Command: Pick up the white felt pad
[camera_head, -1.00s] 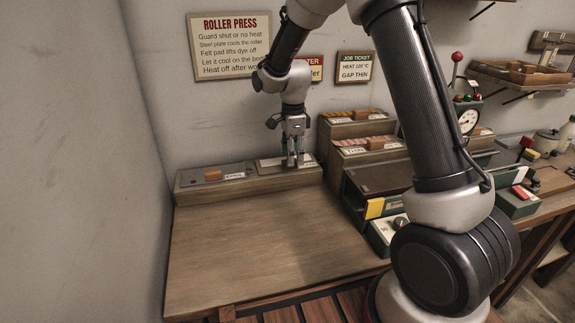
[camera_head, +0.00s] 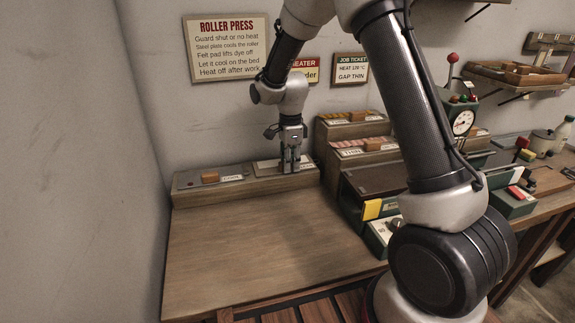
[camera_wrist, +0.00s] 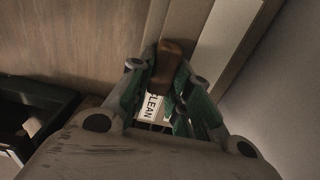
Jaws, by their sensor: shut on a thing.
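My gripper (camera_head: 290,168) is low over the right part of the wooden ledge at the wall. In the wrist view its green-sided fingers (camera_wrist: 168,88) are shut on a brown wooden handle (camera_wrist: 168,60). A white label reading "CLEAN" (camera_wrist: 152,104) shows just below the handle there. A pale flat strip (camera_wrist: 228,45) lies beside the handle on the wall side; I cannot tell whether it is the white felt pad's surface. In the head view my fingers hide most of the handle, and its underside is hidden in both views.
A grey plate with an orange-brown handle (camera_head: 210,177) lies on the ledge at left. Stepped wooden racks (camera_head: 352,146) and a dark green-sided box (camera_head: 375,180) stand right of my gripper. The wooden tabletop (camera_head: 260,245) in front is clear. The wall is close behind.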

